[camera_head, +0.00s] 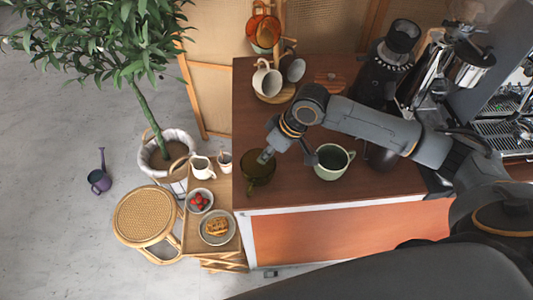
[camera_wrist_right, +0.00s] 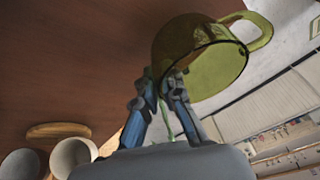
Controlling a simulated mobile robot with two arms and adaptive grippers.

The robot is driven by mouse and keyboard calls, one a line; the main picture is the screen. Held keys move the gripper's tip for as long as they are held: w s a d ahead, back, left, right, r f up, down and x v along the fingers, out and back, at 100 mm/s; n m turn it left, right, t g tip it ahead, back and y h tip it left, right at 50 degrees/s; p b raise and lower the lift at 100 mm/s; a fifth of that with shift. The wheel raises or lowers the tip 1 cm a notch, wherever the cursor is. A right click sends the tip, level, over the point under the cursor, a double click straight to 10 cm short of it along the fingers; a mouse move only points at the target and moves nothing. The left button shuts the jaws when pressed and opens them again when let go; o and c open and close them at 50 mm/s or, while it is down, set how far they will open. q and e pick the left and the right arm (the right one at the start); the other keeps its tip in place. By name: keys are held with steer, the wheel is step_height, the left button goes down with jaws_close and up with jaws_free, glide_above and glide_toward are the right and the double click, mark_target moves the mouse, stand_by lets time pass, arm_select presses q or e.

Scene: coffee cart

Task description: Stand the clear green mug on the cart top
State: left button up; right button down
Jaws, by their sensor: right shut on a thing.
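The clear green mug (camera_head: 257,175) is see-through olive green. In the head view it is at the front left corner of the brown cart top (camera_head: 295,190), close to the edge. In the wrist view the mug (camera_wrist_right: 222,68) shows its open mouth and its handle. My right gripper (camera_head: 266,155) is shut on the mug's wall near the rim; its fingers (camera_wrist_right: 160,88) also show in the wrist view. I cannot tell whether the mug's base touches the cart top. My left gripper is not in view.
A pale green mug (camera_head: 333,163) stands on the cart top just right of my gripper. White mugs (camera_head: 267,80) are by a wooden stand at the back. A dark grinder (camera_head: 385,70) stands behind my arm. A lower tray with bowls (camera_head: 217,227) is left of the cart.

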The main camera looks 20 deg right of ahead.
steer(key=shift+f, duration=0.55)
steer(key=c, duration=1.5)
jaws_free()
steer(key=shift+o, duration=0.2)
steer(key=b+v, duration=0.1)
steer(key=v, duration=1.1)
